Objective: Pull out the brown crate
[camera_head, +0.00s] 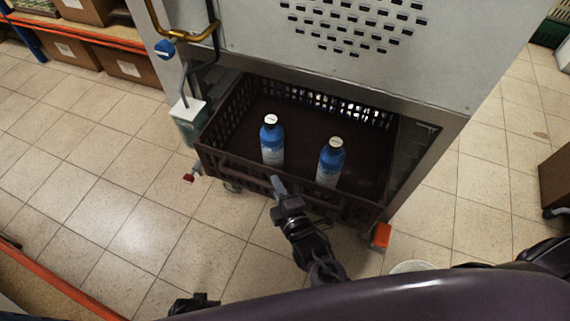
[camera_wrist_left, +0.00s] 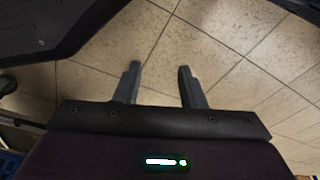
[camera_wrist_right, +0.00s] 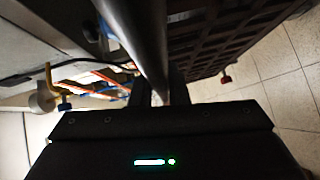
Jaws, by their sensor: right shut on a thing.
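The brown crate (camera_head: 225,163) is an open lattice box on casters, partly under a grey metal cabinet, its front end sticking out. Two blue bottles with white labels, one on the left (camera_head: 272,142) and one on the right (camera_head: 330,163), stand upright in its front part. My right gripper (camera_head: 279,186) is at the middle of the crate's front, shut on a round bar, the crate's handle (camera_wrist_right: 138,40). The crate's lattice wall (camera_wrist_right: 210,38) shows beside the bar in the right wrist view. My left gripper (camera_wrist_left: 158,85) is open and empty above the floor.
The grey cabinet (camera_head: 330,35) overhangs the crate's back. A bent yellow pipe with a blue knob (camera_head: 165,49) hangs on its left. Shelves with cardboard boxes (camera_head: 123,65) stand at upper left.

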